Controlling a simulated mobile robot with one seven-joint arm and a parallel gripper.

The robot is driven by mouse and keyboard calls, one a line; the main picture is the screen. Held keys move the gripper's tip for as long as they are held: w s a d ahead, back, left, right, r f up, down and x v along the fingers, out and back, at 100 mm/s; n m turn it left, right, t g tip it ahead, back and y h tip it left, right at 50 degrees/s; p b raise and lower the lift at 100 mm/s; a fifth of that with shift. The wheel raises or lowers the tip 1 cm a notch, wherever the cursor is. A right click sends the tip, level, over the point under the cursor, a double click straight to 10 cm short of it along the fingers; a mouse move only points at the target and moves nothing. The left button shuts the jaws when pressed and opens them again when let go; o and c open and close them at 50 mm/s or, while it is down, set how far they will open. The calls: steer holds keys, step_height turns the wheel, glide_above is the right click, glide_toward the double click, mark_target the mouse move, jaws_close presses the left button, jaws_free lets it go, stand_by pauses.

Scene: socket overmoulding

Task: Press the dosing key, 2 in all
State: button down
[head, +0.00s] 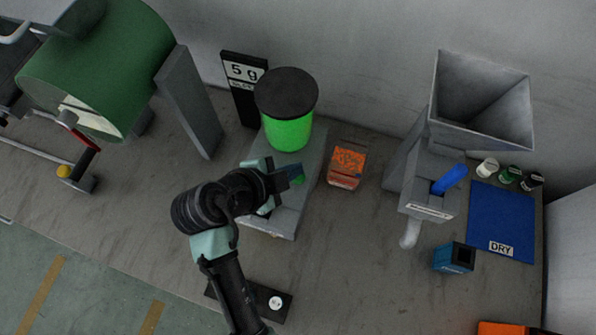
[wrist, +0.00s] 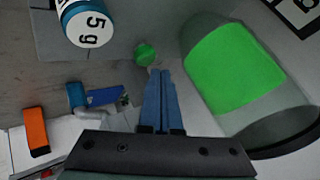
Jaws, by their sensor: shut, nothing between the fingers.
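The dosing unit is a grey stand (head: 312,155) with a clear canister of green material (head: 288,132) under a black lid. The canister also shows large at the right of the wrist view (wrist: 235,70). A round green key (wrist: 146,54) is on the unit, just past my fingertips; a bit of green (head: 299,180) shows beside my gripper in the head view. My gripper (wrist: 157,72) is shut and empty, its blue fingers pointing at the key. I cannot tell if they touch it. A white and blue round container marked 5 g (wrist: 88,24) is at the wrist view's upper left.
A 5 g sign (head: 243,80) stands behind the unit. An orange-filled box (head: 346,167) is close on its right. Further right are a grey hopper machine (head: 480,105), a blue DRY mat (head: 500,220) and a blue container (head: 454,257). A green drum (head: 100,65) stands left.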

stand_by(0.4)
steer(key=shift+f+b, duration=0.4)
steer(key=shift+f, duration=0.05)
steer(key=shift+f+b, duration=0.6)
steer(key=shift+f, duration=0.05)
stand_by(0.6)
stand_by(0.3)
steer(key=shift+r+p, duration=0.85)
steer(key=shift+r, duration=0.2)
step_height(320, 180, up, 5)
steer(key=p, duration=0.4)
steer(key=shift+r, duration=0.1)
stand_by(0.5)
